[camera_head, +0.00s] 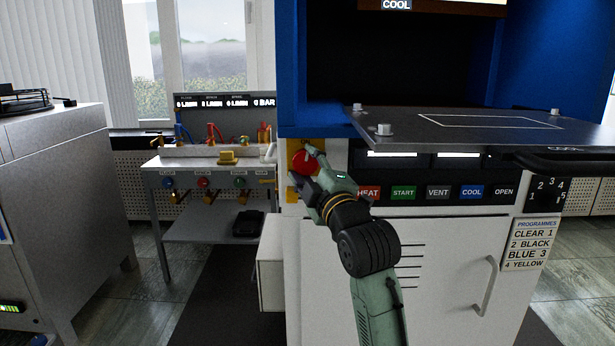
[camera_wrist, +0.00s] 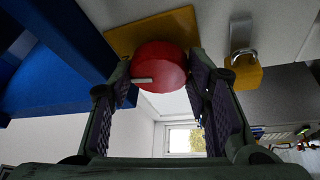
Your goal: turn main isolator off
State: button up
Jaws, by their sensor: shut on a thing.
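The main isolator is a round red knob (camera_head: 304,162) on a yellow plate (camera_head: 291,146) at the left edge of the press front. In the wrist view the red knob (camera_wrist: 160,68) has a short white mark on its face, and its yellow plate (camera_wrist: 125,38) shows behind it. My gripper (camera_head: 312,168) is at the knob, and in the wrist view its two fingers (camera_wrist: 162,92) stand on either side of it. The fingers are shut on the knob. Part of the knob is hidden by my gripper in the head view.
A yellow padlock (camera_wrist: 244,72) hangs beside the knob in the wrist view. A grey platen (camera_head: 470,128) juts out above the button row, with HEAT (camera_head: 369,192) and START (camera_head: 403,192) just right of my wrist. A utility bench (camera_head: 190,165) stands at the left.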

jog(key=shift+d+r+n+g+b, duration=0.1)
jog(key=shift+n+g+b, duration=0.3)
jog(key=shift+n, duration=0.7)
jog(key=o, duration=1.2)
jog(key=shift+c, duration=0.2)
